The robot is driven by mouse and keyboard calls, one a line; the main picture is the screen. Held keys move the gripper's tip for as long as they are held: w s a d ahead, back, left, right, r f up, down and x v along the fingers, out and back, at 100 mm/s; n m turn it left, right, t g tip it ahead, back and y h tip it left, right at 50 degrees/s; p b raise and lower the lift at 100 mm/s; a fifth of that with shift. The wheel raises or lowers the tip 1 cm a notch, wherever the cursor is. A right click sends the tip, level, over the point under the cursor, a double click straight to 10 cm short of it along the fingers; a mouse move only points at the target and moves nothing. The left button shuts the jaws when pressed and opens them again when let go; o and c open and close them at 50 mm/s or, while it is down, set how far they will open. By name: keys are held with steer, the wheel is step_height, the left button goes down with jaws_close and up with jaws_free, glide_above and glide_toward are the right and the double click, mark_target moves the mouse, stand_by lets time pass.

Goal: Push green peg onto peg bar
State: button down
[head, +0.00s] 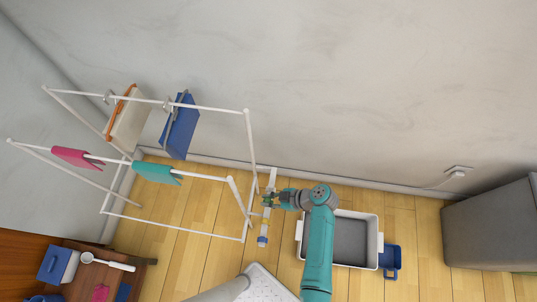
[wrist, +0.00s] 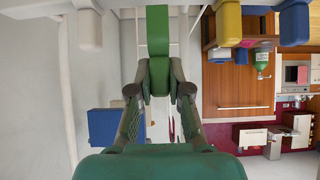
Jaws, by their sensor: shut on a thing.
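The green peg (wrist: 157,35) stands upright between the fingertips of my gripper (wrist: 159,85) in the wrist view. My gripper is shut on its lower end. The peg's top reaches the upper edge of that view, where the peg bar is mostly cut off, so I cannot tell how far the peg is on the bar. In the head view my gripper (head: 271,200) is at the pale peg bar (head: 272,178), beside the rack's right end.
A white drying rack (head: 247,150) holding several cloths stands left of my gripper. A grey-white bin (head: 372,225) is on the floor beside my arm, with a blue container (head: 391,262) next to it. A wooden table (head: 142,262) is at lower left.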

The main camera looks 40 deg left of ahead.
steer(key=shift+f, duration=0.1)
steer(key=shift+f, duration=1.95)
steer(key=shift+f, duration=0.25)
steer(key=c, duration=1)
jaws_free()
steer(key=shift+c, duration=0.2)
steer(key=v, duration=1.2)
steer(key=shift+a, duration=0.1)
